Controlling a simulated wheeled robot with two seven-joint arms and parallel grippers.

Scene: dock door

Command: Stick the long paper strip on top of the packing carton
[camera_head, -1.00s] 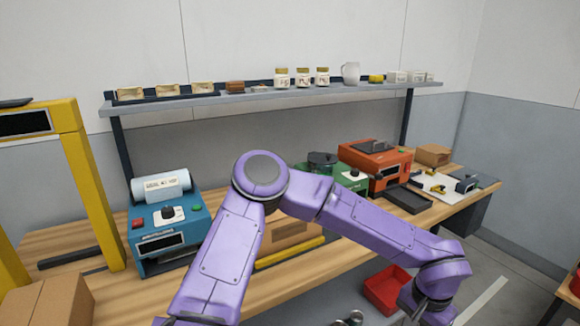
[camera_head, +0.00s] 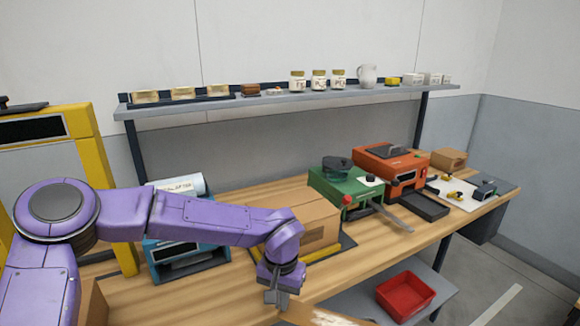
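A brown carton (camera_head: 312,218) lies on the bench on a dark base with a yellow edge, partly hidden behind my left arm. My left gripper (camera_head: 275,298) points down in front of this carton, at the bench's front edge. Its fingers are small and dark, and I cannot tell whether they are apart. A tan piece with a white marked patch (camera_head: 332,318) shows at the bottom edge, just right of the gripper. It is cut off, and I cannot tell whether it is the paper strip or whether it is held. My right gripper is out of view.
A blue machine (camera_head: 165,252) with a white roll is partly behind my arm. A green machine (camera_head: 335,190) and an orange machine (camera_head: 395,168) stand further right. A red bin (camera_head: 405,295) sits low in front. A shelf (camera_head: 290,95) with jars runs behind.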

